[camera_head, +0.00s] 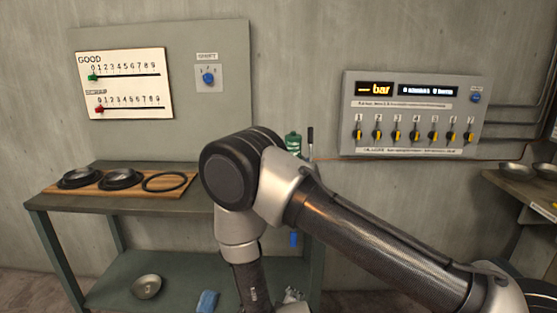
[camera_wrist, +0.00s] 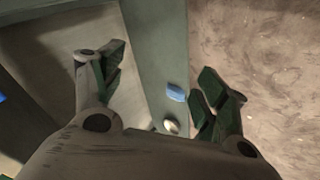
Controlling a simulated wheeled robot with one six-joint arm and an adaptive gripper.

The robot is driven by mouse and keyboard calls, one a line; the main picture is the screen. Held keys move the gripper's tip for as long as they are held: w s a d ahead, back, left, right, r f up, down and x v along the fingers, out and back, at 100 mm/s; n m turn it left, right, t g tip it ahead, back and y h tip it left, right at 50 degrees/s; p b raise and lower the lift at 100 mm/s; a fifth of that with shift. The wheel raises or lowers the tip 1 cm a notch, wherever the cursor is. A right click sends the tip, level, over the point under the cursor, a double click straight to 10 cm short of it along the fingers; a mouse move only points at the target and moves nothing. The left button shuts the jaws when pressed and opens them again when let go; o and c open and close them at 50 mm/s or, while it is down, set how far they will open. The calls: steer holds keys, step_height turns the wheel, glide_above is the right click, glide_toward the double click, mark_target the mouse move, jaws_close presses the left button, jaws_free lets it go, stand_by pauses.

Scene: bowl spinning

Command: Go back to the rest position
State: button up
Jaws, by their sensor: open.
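My gripper (camera_wrist: 156,88) shows in the wrist view with its two green-padded fingers spread wide apart. Nothing is between the fingers. Below it are the green bench (camera_wrist: 150,40) and the brown floor (camera_wrist: 260,50). In the head view my arm rises in the middle and bends downward in front of the bench; the gripper's fingertips are out of that picture. A blue object (camera_wrist: 175,92) and a small pale round object (camera_wrist: 171,126) lie farther off beyond the fingers.
The green bench (camera_head: 50,205) carries a wooden board (camera_head: 137,192) with two dark bowls (camera_head: 80,178) and an empty black ring (camera_head: 165,182). A metal bowl (camera_head: 146,286) lies on the lower shelf. A valve panel (camera_head: 412,115) and scoreboard (camera_head: 125,83) hang on the wall. A side shelf (camera_head: 520,189) holds bowls.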

steer(key=s+d+r+m+g, duration=0.25)
steer(key=s+r+g, duration=0.2)
steer(key=r, duration=0.35)
steer(key=s+d+r+m+g, duration=0.25)
steer(key=r+g, duration=0.25)
steer(key=r, duration=0.3)
steer(key=s+d+r+m+t, duration=0.1)
steer(key=s+d+r+m, duration=0.1)
steer(key=d+r, duration=0.7)
steer(key=s+d+r+m+t, duration=0.2)
steer(key=s+d+r+m, duration=0.1)
steer(key=d+r, duration=0.7)
steer(key=s+d+r+m+t, duration=0.2)
steer(key=s+d+r, duration=0.3)
steer(key=d+r, duration=0.4)
step_height(320, 180, up, 3)
steer(key=shift+d+f+m+h, duration=0.2)
steer(key=shift+d+m+h, duration=0.1)
steer(key=shift+d+m, duration=0.1)
